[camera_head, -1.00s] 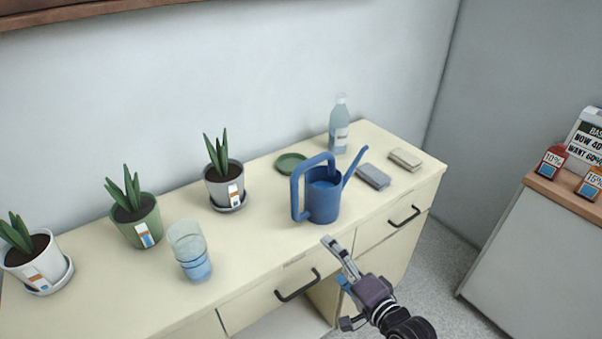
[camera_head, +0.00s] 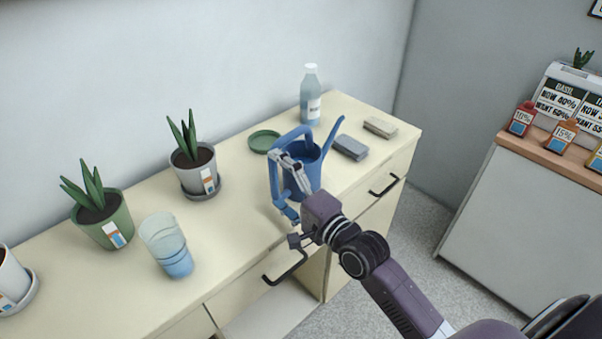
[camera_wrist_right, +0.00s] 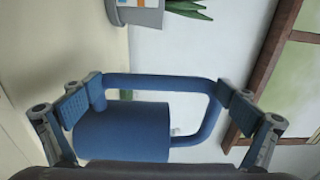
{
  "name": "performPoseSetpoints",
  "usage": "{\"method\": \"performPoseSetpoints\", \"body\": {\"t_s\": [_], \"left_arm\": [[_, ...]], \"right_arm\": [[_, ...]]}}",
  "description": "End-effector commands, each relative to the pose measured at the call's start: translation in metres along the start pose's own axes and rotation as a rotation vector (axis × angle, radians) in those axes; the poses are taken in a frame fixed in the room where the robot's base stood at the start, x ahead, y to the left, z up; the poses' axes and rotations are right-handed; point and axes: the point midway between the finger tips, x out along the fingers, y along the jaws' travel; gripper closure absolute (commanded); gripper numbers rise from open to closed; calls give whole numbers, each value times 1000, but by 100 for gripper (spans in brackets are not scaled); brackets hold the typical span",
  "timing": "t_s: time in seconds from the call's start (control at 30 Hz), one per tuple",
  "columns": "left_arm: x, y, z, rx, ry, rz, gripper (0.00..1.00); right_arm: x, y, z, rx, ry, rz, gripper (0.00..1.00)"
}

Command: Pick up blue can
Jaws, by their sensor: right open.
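The blue watering can (camera_head: 312,172) stands upright on the cream cabinet top, its spout pointing up to the right and its handle to the left. My right gripper (camera_head: 284,186) is open at the handle side of the can and partly covers it. In the right wrist view the blue can (camera_wrist_right: 125,132) and its looped handle lie between the spread fingers of my right gripper (camera_wrist_right: 160,97). I cannot tell whether either pad touches the handle. My left gripper is not in view.
The cream cabinet (camera_head: 240,255) also holds potted plants, stacked clear-blue cups (camera_head: 166,245), a green saucer (camera_head: 264,141), a bottle (camera_head: 310,95), a dark grey block (camera_head: 350,147) and a lighter block (camera_head: 380,127). A counter with price signs (camera_head: 520,205) stands at the right.

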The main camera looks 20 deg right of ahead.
Motion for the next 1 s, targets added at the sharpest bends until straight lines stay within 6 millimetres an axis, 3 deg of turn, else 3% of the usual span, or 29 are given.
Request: {"method": "performPoseSetpoints", "body": {"t_s": [0.13, 0.4, 0.7, 1.0], "left_arm": [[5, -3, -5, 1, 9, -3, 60], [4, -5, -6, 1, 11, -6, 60], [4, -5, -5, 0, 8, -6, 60], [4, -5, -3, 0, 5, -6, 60]], "right_arm": [[11, 0, 0, 1, 0, -1, 0], [12, 0, 0, 1, 0, 1, 1], [12, 0, 0, 0, 0, 1, 34], [13, -6, 0, -4, 1, -7, 35]]}}
